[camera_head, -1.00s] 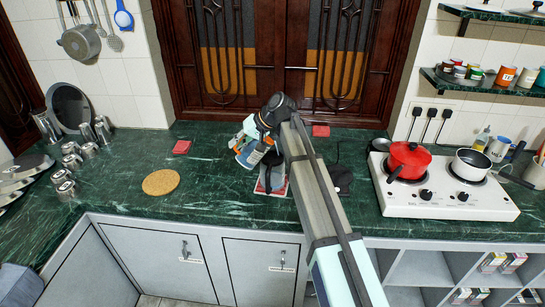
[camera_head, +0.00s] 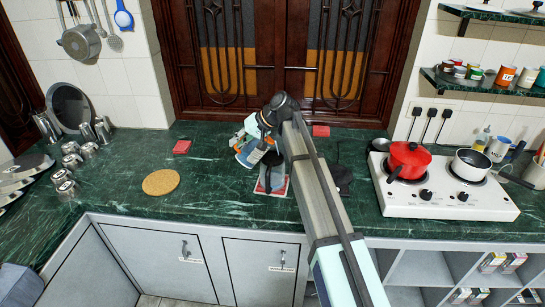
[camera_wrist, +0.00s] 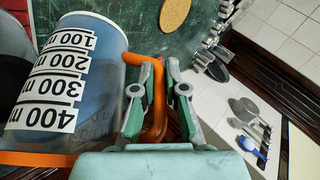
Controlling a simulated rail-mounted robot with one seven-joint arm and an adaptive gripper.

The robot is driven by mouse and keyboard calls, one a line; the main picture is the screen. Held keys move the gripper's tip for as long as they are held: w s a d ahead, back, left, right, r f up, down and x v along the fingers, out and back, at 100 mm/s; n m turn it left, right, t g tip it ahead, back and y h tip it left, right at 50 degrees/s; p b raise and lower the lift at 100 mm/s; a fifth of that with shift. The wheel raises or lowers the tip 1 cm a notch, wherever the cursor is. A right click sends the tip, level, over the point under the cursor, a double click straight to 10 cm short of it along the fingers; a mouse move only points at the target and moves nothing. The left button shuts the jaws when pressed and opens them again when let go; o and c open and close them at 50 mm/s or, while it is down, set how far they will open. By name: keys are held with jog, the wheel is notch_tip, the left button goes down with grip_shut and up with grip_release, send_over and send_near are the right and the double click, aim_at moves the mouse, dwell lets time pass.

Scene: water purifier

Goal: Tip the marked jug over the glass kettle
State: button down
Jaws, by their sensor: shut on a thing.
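The jug is off the counter and looks tilted. A dark, kettle-like vessel (camera_head: 272,180) stands just below and right of the jug, on a red and white mat; the jug and arm partly cover it. I cannot tell whether its wall is glass, or whether anything flows.
A white stove (camera_head: 440,200) with a red pot (camera_head: 408,160) and white pan (camera_head: 475,163) stands right. A cork mat (camera_head: 161,182) lies left, metal cups (camera_head: 68,172) farther left.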

jog(key=shift+d+r, duration=0.15)
jog(key=shift+r, duration=0.25)
dwell(1.0)
jog(key=shift+w+d+r+m+g+y, duration=0.15)
jog(key=shift+d+g+y, duration=0.05)
jog(key=shift+y, duration=0.35)
jog(key=shift+w+d+r+m+g+y, duration=0.1)
jog(key=shift+d+m+g+y, duration=0.1)
jog(key=shift+y, duration=0.35)
dwell(5.5)
